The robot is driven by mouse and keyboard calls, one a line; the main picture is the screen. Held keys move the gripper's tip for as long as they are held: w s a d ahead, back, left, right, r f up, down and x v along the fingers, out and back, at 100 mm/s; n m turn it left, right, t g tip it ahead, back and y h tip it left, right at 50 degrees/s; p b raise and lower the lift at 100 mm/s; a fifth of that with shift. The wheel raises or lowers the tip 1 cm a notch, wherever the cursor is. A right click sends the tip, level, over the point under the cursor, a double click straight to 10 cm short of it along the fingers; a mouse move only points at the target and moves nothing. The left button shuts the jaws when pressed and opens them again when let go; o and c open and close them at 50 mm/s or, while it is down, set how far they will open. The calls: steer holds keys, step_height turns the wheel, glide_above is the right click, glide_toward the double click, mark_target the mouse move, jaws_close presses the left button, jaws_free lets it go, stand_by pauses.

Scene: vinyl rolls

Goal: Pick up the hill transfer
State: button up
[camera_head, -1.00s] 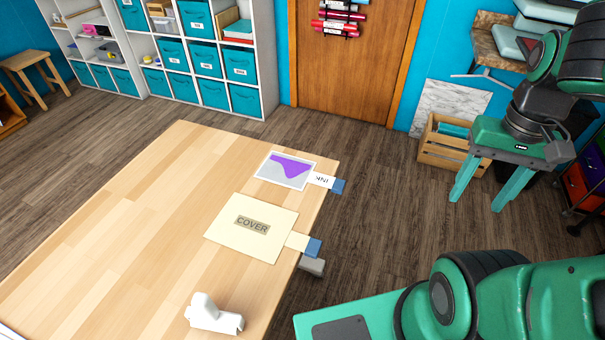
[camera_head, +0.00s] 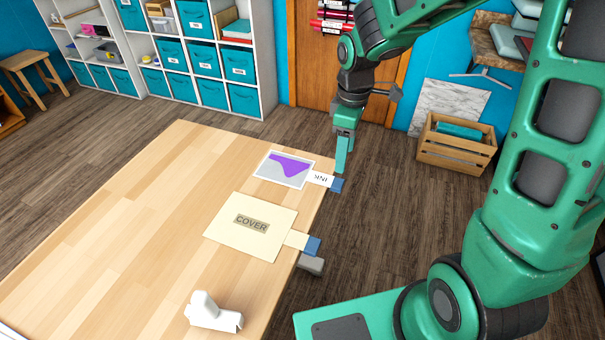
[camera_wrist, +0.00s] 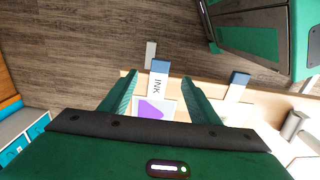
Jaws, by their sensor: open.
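The hill transfer is a pale sheet with a purple hill shape (camera_head: 288,167), lying flat near the table's far right corner. Its white tab reads INK (camera_head: 320,179) and ends in a blue piece (camera_head: 337,186) past the table edge. My gripper (camera_head: 343,170) is above the floor beside the table edge, close to this tab, with nothing held. In the wrist view, my gripper (camera_wrist: 159,77) is open, its two green fingers on either side of the INK tab (camera_wrist: 158,82) and the purple shape (camera_wrist: 151,108). The height gap to the tab is hard to tell.
A cream sheet marked COVER (camera_head: 240,238) lies nearer on the table (camera_head: 130,230), its blue-ended tab (camera_head: 305,244) at the right edge. A white dispenser-like object (camera_head: 212,314) sits at the front. A wooden crate (camera_head: 455,150) stands on the floor at right.

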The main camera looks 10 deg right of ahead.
mark_target(341, 184)
step_height(341, 184, down, 10)
steer(key=shift+s+f, duration=0.1)
steer(key=shift+s, duration=0.05)
stand_by(0.5)
steer(key=c, duration=1.1)
steer(key=shift+c, duration=0.2)
